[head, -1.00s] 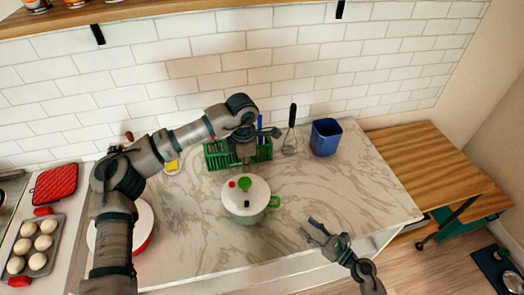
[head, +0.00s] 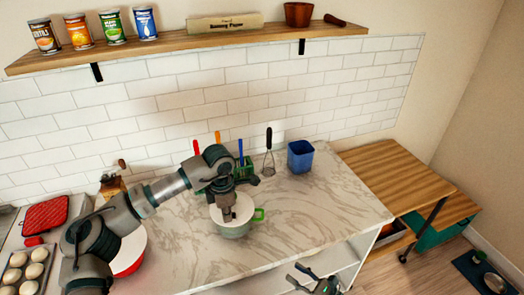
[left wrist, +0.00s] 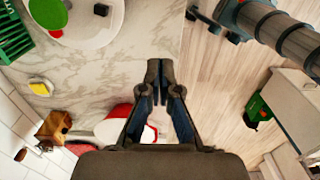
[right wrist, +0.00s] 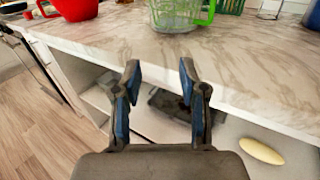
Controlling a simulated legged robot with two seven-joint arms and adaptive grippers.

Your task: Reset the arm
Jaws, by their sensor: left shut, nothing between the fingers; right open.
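My left arm reaches in from the left in the head view, with its gripper (head: 228,212) over the white-and-green pot (head: 236,230) and hiding part of the lid. In the left wrist view the left gripper (left wrist: 159,72) is shut and empty, pointing past the counter edge; the pot lid (left wrist: 92,32) is at upper left. My right gripper (head: 303,274) is low at the counter's front edge. In the right wrist view the right gripper (right wrist: 157,75) is open and empty, facing the counter front, and the pot (right wrist: 172,14) is above.
On the marble counter (head: 310,215) stand a green utensil rack (head: 246,168), a whisk (head: 269,160) and a blue container (head: 301,157). A red-and-white pot (head: 130,255) is partly behind my left arm. A wall shelf (head: 180,37) holds cans. Wooden shelving (head: 385,170) is at right.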

